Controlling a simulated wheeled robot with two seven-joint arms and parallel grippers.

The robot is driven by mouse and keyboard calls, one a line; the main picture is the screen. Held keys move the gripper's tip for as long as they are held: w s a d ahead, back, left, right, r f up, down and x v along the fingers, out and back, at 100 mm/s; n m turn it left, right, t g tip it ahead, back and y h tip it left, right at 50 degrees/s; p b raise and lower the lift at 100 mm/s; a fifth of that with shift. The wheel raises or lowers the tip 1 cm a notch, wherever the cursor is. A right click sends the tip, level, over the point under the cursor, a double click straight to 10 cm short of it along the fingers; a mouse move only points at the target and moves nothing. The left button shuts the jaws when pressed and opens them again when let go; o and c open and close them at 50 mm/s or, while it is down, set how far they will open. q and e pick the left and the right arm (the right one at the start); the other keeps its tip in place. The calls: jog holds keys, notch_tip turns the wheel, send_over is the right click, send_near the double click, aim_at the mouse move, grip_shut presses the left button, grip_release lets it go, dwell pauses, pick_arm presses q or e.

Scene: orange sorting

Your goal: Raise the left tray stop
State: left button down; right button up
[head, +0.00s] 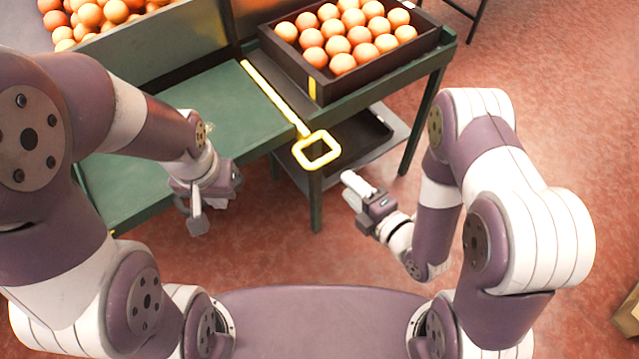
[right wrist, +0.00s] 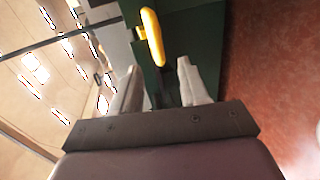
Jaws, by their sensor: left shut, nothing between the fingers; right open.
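The tray stop shows as a yellow bar (head: 272,92) lying along the green table, with a yellow square loop handle (head: 303,158) at its near end, past the table edge. The loop also shows edge-on in the right wrist view (right wrist: 153,38), beyond and between my finger tips. My right gripper (head: 350,184) is open and empty, a little to the right of and nearer than the loop, apart from it. My left gripper (head: 197,226) is shut and empty, near the front edge of the green table, left of the loop.
A dark crate (head: 276,53) of oranges sits on the green table (head: 190,105) at its right part. More oranges (head: 90,15) fill a bin at the back left. A dark tray (head: 375,125) lies on a lower shelf. A cardboard box (head: 628,312) stands at far right on the open floor.

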aim_at(325, 163)
jog(key=x, duration=0.4)
jog(key=b+x, duration=0.1)
jog(key=x, duration=0.7)
jog(key=shift+w+a+r+b, duration=0.2)
jog(key=shift+w+r+b, duration=0.05)
jog(key=shift+b, duration=0.15)
jog(key=shift+r, duration=0.1)
grip_shut()
